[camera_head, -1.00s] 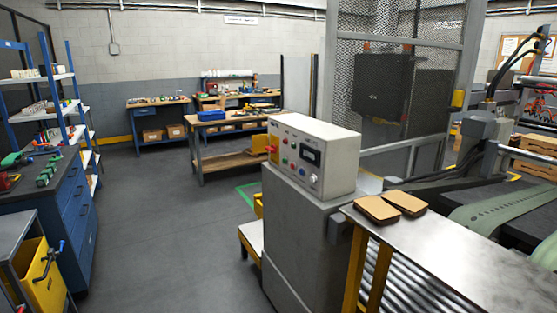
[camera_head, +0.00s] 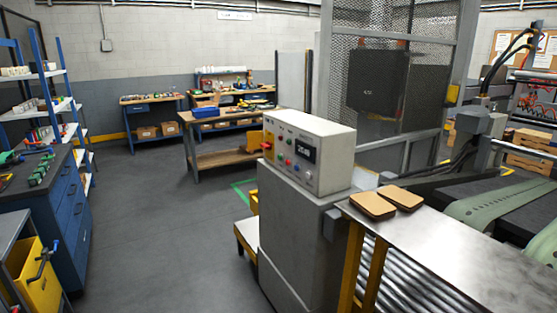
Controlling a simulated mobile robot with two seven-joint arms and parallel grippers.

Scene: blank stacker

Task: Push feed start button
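A white control box (camera_head: 309,152) stands on a grey pedestal (camera_head: 290,232) in the middle of the head view. The labels are too small to read, so I cannot tell which one is the feed start button. Neither of my grippers is in view.
A metal table (camera_head: 440,240) with two brown blanks (camera_head: 373,205) stands right of the pedestal, over rollers. A mesh guard (camera_head: 395,75) rises behind. Blue drawers (camera_head: 72,215) and a yellow bin (camera_head: 38,275) stand at left. The grey floor (camera_head: 165,235) between is clear.

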